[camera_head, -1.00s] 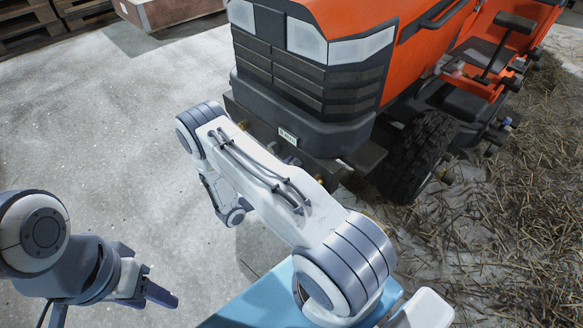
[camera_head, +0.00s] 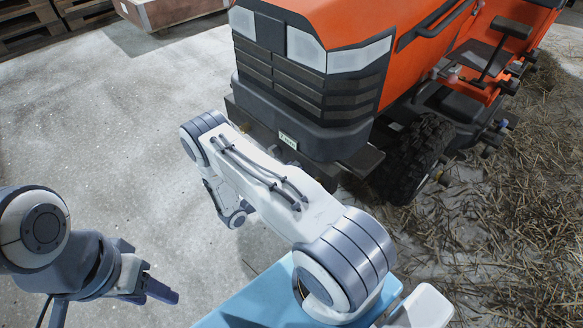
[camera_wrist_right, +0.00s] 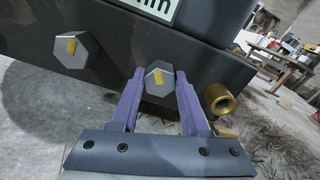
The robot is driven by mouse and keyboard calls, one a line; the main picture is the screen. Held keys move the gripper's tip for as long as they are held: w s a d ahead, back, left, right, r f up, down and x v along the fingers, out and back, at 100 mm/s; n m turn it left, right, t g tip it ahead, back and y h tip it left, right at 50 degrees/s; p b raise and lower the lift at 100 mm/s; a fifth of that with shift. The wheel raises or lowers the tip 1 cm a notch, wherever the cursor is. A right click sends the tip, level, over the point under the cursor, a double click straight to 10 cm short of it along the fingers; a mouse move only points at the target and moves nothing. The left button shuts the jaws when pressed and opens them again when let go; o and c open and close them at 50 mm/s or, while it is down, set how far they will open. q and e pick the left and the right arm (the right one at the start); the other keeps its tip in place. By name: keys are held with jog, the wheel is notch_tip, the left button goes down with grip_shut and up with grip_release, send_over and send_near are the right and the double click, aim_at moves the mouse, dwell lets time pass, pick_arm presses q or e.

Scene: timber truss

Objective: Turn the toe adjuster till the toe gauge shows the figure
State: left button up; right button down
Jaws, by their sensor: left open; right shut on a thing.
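The toe adjuster appears to be the dark hex head with a yellow mark (camera_wrist_right: 158,84) on the tractor's front beam. In the right wrist view my right gripper (camera_wrist_right: 160,88) is shut on it, one purple finger on each side. The toe gauge (camera_head: 288,140) is a small pale plate on the tractor's front, too small to read. In the right wrist view only its lower edge (camera_wrist_right: 152,7) with "mm" shows; the figure is cut off. In the head view my right arm hides the right gripper and adjuster. My left gripper (camera_head: 160,291) is open and empty over the floor, lower left.
A second hex head with a yellow mark (camera_wrist_right: 75,48) sits left of the held one. A brass ring fitting (camera_wrist_right: 219,98) is close to the right finger. The orange tractor (camera_head: 345,20) fills the upper right, its front wheel (camera_head: 415,160) on straw.

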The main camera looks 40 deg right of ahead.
jog(key=shift+f+n+p, duration=0.1)
jog(key=shift+n+p, duration=0.75)
jog(key=shift+n, duration=6.05)
jog(key=shift+c, duration=1.9)
grip_release()
jog(key=a+p, duration=0.2)
jog(key=a, duration=0.8)
jog(key=shift+s+a, duration=0.3)
jog(key=shift+s, duration=0.1)
